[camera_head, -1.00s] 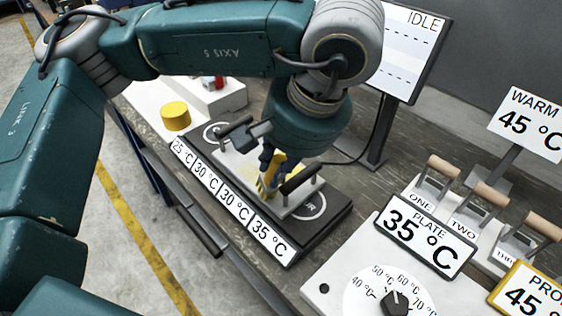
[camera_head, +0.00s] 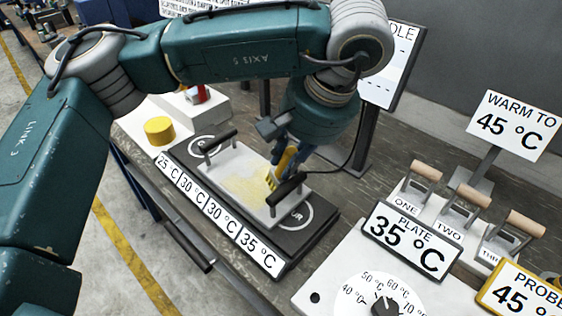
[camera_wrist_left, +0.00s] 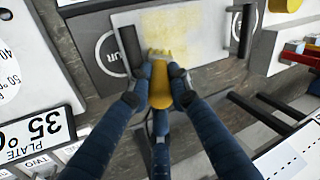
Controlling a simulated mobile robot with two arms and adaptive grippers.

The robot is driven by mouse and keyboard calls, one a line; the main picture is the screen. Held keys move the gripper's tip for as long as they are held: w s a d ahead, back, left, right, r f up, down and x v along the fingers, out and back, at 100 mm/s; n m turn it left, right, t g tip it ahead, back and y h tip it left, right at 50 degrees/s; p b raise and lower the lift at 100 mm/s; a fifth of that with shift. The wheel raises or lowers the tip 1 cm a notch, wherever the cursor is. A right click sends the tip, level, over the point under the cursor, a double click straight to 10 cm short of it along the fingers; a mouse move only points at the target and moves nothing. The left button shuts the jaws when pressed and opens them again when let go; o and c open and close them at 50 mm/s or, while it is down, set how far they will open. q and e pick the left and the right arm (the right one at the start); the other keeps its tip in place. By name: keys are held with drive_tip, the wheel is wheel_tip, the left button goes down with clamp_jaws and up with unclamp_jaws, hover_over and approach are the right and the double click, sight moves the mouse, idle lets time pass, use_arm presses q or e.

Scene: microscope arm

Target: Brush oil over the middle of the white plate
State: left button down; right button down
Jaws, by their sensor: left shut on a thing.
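The white plate (camera_head: 222,171) lies on a dark heating base with a black handle at each end. A pale yellow oil film (camera_head: 246,184) covers part of its middle; it also shows in the left wrist view (camera_wrist_left: 197,35). My left gripper (camera_head: 281,163) is shut on a yellow brush (camera_wrist_left: 160,92) and holds it over the plate, close to the right-hand handle (camera_head: 287,189). The bristles (camera_wrist_left: 160,55) point at the plate at the edge of the film; I cannot tell if they touch. My right gripper is not in view.
A yellow round pot (camera_head: 159,130) stands left of the base. A control box with a dial (camera_head: 385,306) and three wooden-handled levers is at the right. Signs read plate 35 °C (camera_head: 411,241) and warm to 45 °C (camera_head: 513,125). A screen stands behind.

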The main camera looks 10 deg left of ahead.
use_arm(q)
drive_tip(key=shift+s+a+f+b, duration=0.1)
drive_tip(key=shift+s+a+b, duration=0.25)
drive_tip(key=shift+s, duration=0.3)
drive_tip(key=s+a, duration=0.1)
drive_tip(key=s, duration=0.2)
drive_tip(key=s+a, duration=0.1)
drive_tip(key=shift+s+a, duration=0.2)
drive_tip(key=shift+a, duration=0.1)
idle(1.1)
drive_tip(key=shift+r, duration=0.2)
